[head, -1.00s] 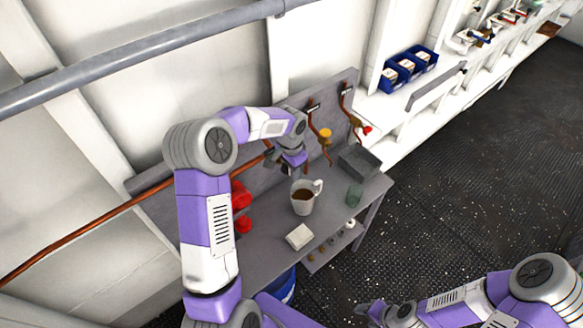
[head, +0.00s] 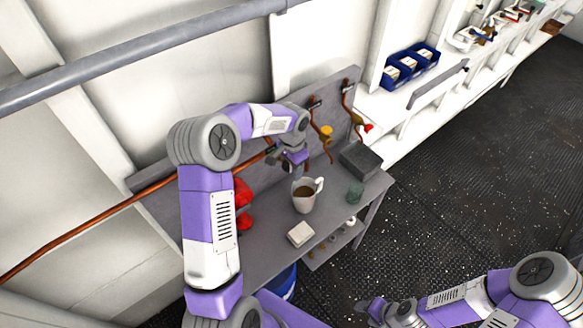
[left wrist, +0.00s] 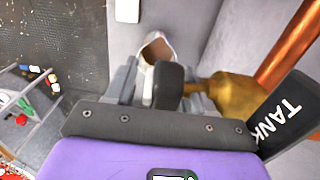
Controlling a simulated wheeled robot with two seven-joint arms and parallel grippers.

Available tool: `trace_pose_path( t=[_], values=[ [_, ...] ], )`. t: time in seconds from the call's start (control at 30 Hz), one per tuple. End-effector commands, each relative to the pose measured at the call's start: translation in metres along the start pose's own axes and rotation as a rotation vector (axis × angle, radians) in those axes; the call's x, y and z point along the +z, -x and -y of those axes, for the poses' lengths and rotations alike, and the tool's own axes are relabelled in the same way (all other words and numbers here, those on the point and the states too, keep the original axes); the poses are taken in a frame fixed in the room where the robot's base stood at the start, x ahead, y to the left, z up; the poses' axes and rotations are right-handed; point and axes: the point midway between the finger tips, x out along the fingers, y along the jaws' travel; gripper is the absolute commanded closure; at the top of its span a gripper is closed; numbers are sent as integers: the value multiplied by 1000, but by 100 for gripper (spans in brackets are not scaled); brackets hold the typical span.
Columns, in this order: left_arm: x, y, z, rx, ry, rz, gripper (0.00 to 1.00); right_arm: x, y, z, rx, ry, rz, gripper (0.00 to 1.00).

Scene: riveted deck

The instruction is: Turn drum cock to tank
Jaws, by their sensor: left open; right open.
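In the left wrist view a brass cock body (left wrist: 237,95) sits beside a copper pipe (left wrist: 290,45) and a black plate marked TANK (left wrist: 284,115). A dark rounded handle (left wrist: 168,85) reaches from the brass between the fingers of my open left gripper (left wrist: 162,90). I cannot tell whether the fingers touch it. In the head view my left gripper (head: 293,168) is at the grey back panel, above the bench, and hides this cock. My right gripper (head: 372,308) is open and empty at the lower right, away from the bench.
A white jug of brown liquid (head: 304,195) stands just below my left gripper.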

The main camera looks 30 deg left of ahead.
Motion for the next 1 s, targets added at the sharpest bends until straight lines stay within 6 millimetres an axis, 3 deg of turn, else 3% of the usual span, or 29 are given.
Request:
trace_pose_path(
  t=[0.5, 1.0],
  values=[
    [0, 70, 0, 0, -1, -1, 47, 0, -8, -3, 0, 0, 0, 47],
    [0, 74, 0, 1, 0, 1, 47, 0, -8, -3, 0, 0, 0, 47]
  ],
)
